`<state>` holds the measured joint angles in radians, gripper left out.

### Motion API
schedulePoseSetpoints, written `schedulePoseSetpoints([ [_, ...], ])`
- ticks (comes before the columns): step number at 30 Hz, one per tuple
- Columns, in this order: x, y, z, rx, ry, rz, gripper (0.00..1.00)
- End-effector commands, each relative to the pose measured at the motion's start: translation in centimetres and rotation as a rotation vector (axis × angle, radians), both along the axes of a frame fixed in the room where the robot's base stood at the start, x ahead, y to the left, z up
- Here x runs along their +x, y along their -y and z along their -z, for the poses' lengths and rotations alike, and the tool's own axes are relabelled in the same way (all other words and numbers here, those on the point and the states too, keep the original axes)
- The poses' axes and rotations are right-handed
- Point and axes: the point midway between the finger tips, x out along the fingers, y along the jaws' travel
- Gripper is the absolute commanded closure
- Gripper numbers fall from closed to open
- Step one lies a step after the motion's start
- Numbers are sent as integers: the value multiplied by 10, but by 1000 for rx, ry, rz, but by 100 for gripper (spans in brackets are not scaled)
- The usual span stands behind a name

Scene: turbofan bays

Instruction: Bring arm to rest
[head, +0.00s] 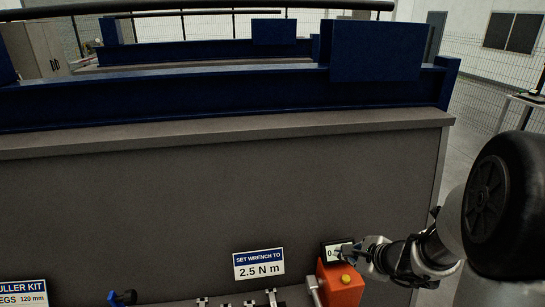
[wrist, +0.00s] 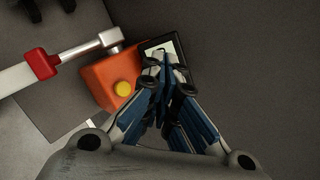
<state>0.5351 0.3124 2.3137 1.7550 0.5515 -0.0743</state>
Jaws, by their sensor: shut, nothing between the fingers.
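My gripper (head: 350,252) is at the lower right in the head view, at the end of my arm, in front of the grey panel. In the wrist view my gripper (wrist: 168,60) has its fingertips together with nothing between them. The fingertips overlap the small display of an orange device (head: 341,287); I cannot tell whether they touch it. The orange device (wrist: 108,78) has a yellow button and a dark-framed screen, which the fingers partly hide.
A torque wrench with a red part (wrist: 42,65) reaches the orange device from the left. A sign (head: 258,264) reads "SET WRENCH TO 2.5 N m". A puller kit label (head: 22,292) and a blue knob (head: 122,297) are at lower left. Blue beams (head: 220,100) lie behind the grey panel.

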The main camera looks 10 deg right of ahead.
Motion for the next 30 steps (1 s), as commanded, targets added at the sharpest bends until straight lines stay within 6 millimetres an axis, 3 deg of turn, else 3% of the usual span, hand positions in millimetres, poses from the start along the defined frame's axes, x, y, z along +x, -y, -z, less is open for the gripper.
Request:
schedulePoseSetpoints([
  [5, -17, -73, -50, -151, 81, -351, 100],
  [9, -69, -140, -85, -360, 134, -756, 100],
  [13, -131, -173, -98, -586, 144, -1103, 100],
  [17, -189, -174, -100, -838, 115, -1391, 100],
  [21, -230, -153, -101, -1084, 55, -1588, 100],
  [25, -247, -134, -104, -1229, 5, -1672, 100],
  [30, -253, -124, -106, -1292, -24, -1702, 100],
])
